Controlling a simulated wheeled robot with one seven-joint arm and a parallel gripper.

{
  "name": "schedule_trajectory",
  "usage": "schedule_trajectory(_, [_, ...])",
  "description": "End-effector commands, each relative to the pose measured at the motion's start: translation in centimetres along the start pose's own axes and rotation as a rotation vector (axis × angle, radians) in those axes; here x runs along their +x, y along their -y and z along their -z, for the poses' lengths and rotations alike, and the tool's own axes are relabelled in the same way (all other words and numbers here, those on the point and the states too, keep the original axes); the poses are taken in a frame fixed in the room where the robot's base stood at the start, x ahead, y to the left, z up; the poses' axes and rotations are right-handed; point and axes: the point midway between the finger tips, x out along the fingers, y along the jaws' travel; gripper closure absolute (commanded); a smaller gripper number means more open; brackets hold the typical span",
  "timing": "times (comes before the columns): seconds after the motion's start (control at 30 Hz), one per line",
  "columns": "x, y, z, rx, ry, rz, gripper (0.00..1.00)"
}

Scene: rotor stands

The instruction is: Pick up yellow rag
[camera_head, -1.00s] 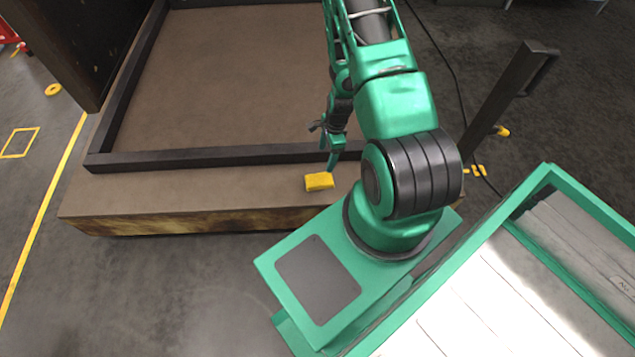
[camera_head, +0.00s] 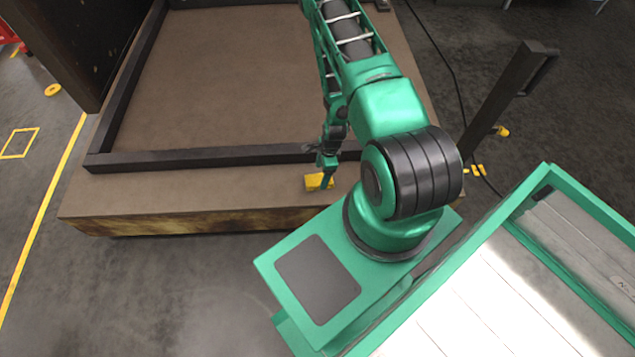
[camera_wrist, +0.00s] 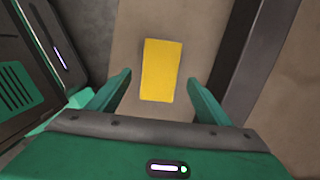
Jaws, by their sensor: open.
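The yellow rag (camera_head: 314,182) is a small flat block-like piece lying on the brown ledge (camera_head: 200,190) in front of the dark frame. It also shows in the wrist view (camera_wrist: 161,70), upright in the picture, just beyond and between my two green fingers. My gripper (camera_head: 324,172) is above the rag and hides part of it in the head view. In the wrist view my gripper (camera_wrist: 157,88) is open and empty, with a finger to each side of the rag. Whether the fingertips touch the ledge cannot be told.
A dark raised bar (camera_head: 220,157) runs along the ledge behind the rag; it also shows to the right in the wrist view (camera_wrist: 250,65). A dark upright post (camera_head: 500,105) stands at the right. The ledge left of the rag is clear.

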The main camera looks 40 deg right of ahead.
Motion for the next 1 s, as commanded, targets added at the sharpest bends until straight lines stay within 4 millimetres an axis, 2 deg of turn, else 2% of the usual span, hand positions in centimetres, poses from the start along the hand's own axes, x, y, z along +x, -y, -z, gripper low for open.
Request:
schedule_trajectory(0.1, [1.8, 0.0, -0.1, 0.000, -0.001, -0.003, 0.28])
schedule_trajectory(0.2, [2.7, 0.1, -0.1, -0.001, 0.000, -0.002, 0.28])
schedule_trajectory(0.53, [3.2, 0.1, -0.1, 0.000, 0.000, -0.001, 0.28])
schedule_trajectory(0.57, [3.2, 0.1, -0.1, 0.000, 0.000, -0.001, 0.33])
schedule_trajectory(0.73, [3.2, 0.1, -0.1, 0.000, 0.000, -0.001, 0.72])
schedule_trajectory(1.0, [3.2, 0.1, -0.1, 0.000, 0.000, -0.001, 0.73])
